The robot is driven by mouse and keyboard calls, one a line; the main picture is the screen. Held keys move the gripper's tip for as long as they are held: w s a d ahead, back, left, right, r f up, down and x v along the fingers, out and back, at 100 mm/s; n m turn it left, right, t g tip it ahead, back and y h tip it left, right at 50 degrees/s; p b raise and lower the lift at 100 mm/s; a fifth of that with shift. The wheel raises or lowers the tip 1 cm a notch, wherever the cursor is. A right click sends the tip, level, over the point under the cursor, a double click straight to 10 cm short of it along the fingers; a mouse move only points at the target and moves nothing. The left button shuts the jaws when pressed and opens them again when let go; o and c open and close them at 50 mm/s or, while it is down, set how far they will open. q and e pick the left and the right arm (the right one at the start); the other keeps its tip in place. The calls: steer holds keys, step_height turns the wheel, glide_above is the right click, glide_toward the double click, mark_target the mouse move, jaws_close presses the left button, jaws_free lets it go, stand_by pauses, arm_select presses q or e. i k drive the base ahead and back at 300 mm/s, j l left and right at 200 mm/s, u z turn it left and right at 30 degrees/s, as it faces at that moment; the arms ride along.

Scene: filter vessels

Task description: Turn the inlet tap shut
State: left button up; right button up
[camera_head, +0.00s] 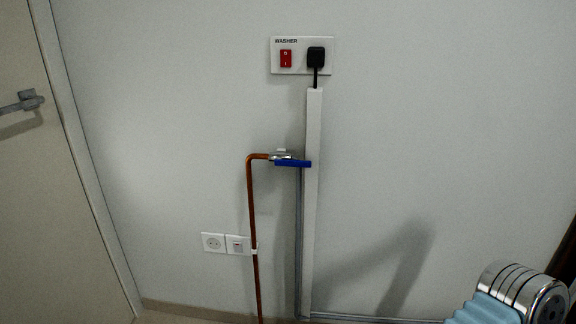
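The inlet tap (281,157) is on the wall at the middle of the head view, at the top end of a copper pipe (252,220). Its blue lever handle (293,163) lies roughly level and points right, across the pipe's upright run. A grey hose (298,240) runs down from the tap beside white trunking (313,200). Neither of my grippers shows. Part of a silver and light blue body, which I cannot identify for certain, fills the lower right corner.
Above the tap is a plate marked WASHER (302,56) with a red switch (286,58) and a black plug (316,57). A door with a lever handle (22,101) stands at left. The wall right of the trunking is bare.

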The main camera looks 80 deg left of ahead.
mark_target(279, 161)
steer(key=u, duration=2.5)
